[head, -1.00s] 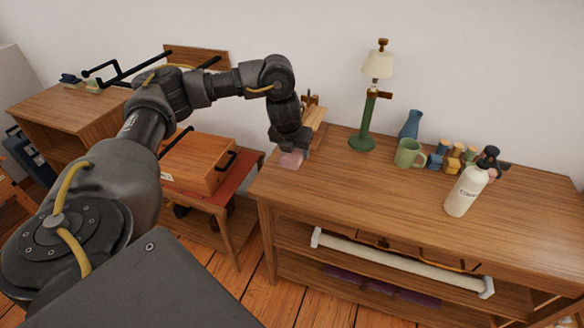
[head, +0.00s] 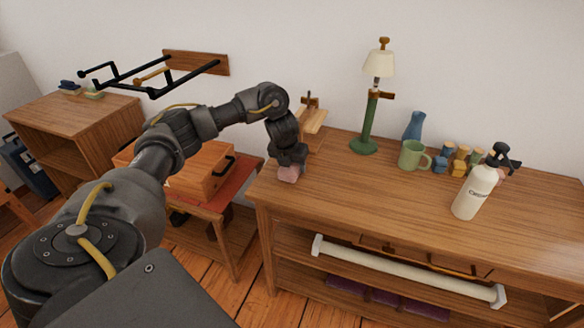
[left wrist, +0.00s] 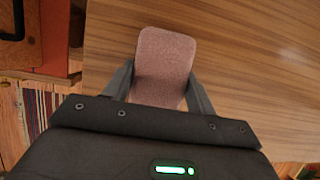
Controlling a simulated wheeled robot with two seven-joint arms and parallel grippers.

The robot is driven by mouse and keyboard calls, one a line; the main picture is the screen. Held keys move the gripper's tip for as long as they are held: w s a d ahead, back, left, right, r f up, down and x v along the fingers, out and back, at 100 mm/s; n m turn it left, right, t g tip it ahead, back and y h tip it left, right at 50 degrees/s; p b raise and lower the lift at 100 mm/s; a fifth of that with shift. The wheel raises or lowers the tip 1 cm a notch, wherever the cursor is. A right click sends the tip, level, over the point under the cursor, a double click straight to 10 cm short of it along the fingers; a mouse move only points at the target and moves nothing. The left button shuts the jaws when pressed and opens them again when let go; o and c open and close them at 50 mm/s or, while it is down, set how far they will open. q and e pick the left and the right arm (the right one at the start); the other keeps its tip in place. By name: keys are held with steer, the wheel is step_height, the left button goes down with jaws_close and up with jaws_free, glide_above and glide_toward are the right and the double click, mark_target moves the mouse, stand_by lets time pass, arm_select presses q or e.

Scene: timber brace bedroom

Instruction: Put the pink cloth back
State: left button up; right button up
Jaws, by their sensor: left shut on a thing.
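The pink cloth (head: 289,174) is at the left end of the long wooden table, under my left gripper (head: 288,166). In the left wrist view the pink cloth (left wrist: 164,62) is a folded, rounded block between the two fingers of my left gripper (left wrist: 160,85), which is shut on it. The wood tabletop lies below it; I cannot tell whether the cloth touches the wood. My right gripper is not in view.
On the long table (head: 370,205) stand a green lamp (head: 368,125), green mug (head: 412,154), blue vase (head: 414,125), several small blocks and a white spray bottle (head: 475,190). A wooden stand (head: 312,118) is behind the gripper. An orange box (head: 203,175) sits left. The table's middle front is clear.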

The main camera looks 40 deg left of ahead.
arm_select(q)
steer(key=shift+f, duration=0.1)
stand_by(0.3)
steer(key=o, duration=0.9)
steer(key=shift+o, duration=0.3)
